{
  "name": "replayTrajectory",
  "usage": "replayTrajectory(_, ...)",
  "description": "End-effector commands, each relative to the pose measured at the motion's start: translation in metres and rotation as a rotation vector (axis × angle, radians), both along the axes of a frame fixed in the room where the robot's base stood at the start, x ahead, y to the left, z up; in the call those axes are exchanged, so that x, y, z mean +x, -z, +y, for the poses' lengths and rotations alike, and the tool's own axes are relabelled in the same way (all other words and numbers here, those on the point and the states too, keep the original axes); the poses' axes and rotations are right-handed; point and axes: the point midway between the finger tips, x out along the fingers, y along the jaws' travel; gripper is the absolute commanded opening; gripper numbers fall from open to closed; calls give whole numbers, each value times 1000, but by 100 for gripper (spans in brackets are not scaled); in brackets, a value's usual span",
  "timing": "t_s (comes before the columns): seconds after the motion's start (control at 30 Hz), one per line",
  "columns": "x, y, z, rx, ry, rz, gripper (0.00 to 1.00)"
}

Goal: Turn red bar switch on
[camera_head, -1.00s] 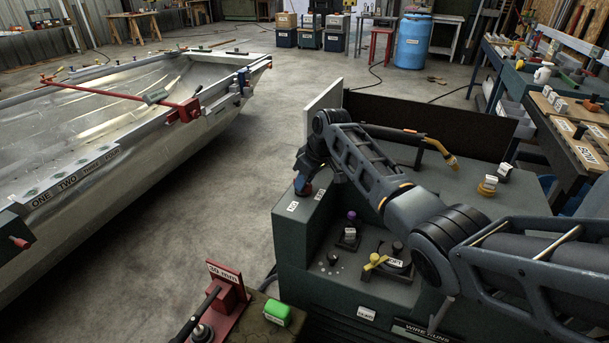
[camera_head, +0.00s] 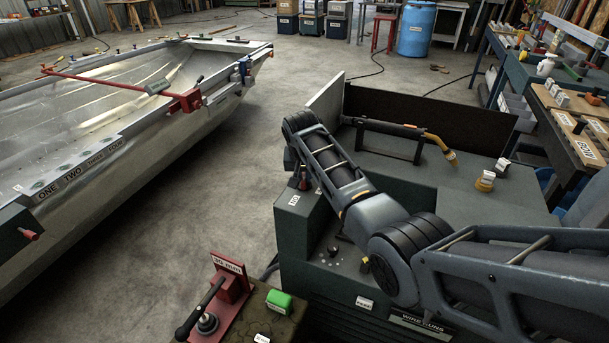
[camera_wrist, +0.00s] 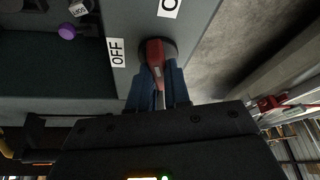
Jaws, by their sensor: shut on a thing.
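The red bar switch (camera_wrist: 155,52) shows in the wrist view on the edge of a dark grey cabinet, on a dark round base. An OFF label (camera_wrist: 117,52) is left of it, and a second label starting with O (camera_wrist: 169,8) is cut off above it. My gripper (camera_wrist: 160,80) is shut on the red bar, with a blue finger on each side. I cannot tell for certain which setting the bar is in. In the head view, a small red part of the switch (camera_head: 305,182) shows below my wrist; my fingers are mostly hidden there.
A purple knob (camera_wrist: 67,32) is on the cabinet in the wrist view. The metal boat hull (camera_head: 130,95) is at left, with open floor between.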

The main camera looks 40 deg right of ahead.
Motion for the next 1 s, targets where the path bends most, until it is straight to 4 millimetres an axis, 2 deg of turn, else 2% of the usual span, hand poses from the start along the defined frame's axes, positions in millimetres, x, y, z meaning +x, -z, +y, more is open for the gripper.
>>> replayTrajectory(0.03,-1,5,2,3,39,7,0)
replayTrajectory(0.5,-1,7,3,4,324,8,0)
replayTrajectory(1.0,-1,7,3,6,379,11,0)
